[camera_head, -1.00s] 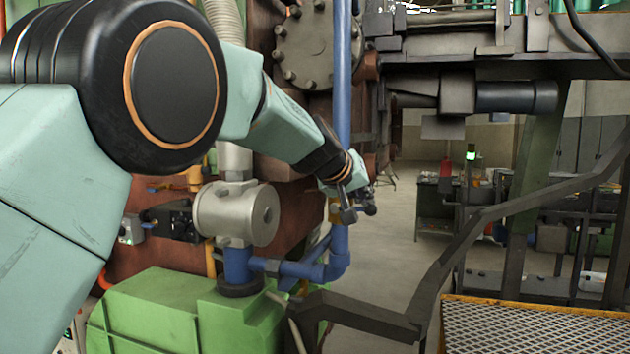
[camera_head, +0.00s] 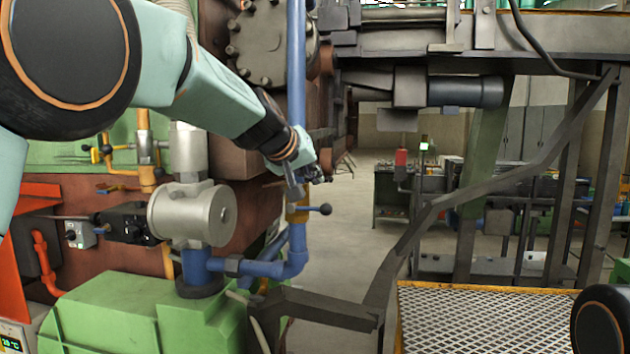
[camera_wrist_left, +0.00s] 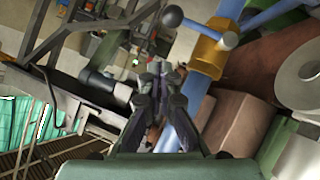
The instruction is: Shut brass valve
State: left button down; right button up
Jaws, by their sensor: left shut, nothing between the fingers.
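The brass valve (camera_head: 297,214) sits on the vertical blue pipe in the middle of the head view. Its lever, ending in a dark ball (camera_head: 325,209), sticks out to the right, crosswise to the pipe. My left gripper (camera_head: 297,187) is just above the valve in the picture, shut and empty, and hides part of the pipe. In the left wrist view the fingers (camera_wrist_left: 160,75) are together, with the valve (camera_wrist_left: 210,50) to their upper right and the lever's ball (camera_wrist_left: 172,16) above them. The gripper looks apart from the lever there. My right gripper is out of view.
A grey cylindrical fitting (camera_head: 192,212) stands left of the pipe above a green housing (camera_head: 120,318). A dark sloping rail (camera_head: 480,208) and a yellow-edged grating (camera_head: 485,315) lie to the right. Open floor shows behind the pipe.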

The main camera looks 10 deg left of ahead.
pick_arm(q)
jog(key=shift+d+b+v, duration=0.4)
jog(key=shift+b+v, duration=0.7)
jog(key=shift+v, duration=3.2)
jog(key=a+f+n+y+b, duration=0.15)
jog(key=a+f, duration=0.25)
jog(key=f, duration=0.5)
jog(key=a+f+m+y+b, duration=0.1)
jog(key=a+f+y, duration=0.25)
jog(key=f, duration=0.65)
jog(key=s+a+f+g+b, duration=0.15)
jog(key=s+f, duration=0.25)
jog(key=f, duration=0.9)
jog(key=s+a+f+g+b, duration=0.1)
jog(key=s+f+b, duration=0.3)
jog(key=f, duration=0.8)
jog(key=s+f+m+g+b, duration=0.2)
jog(key=s+f+g+b, duration=0.1)
jog(key=s+f, duration=1.3)
jog(key=s+d+f+g+h+b, duration=0.1)
jog(key=s+f+g+b, duration=0.5)
jog(key=s+f, duration=1.4)
jog(key=s, duration=0.4)
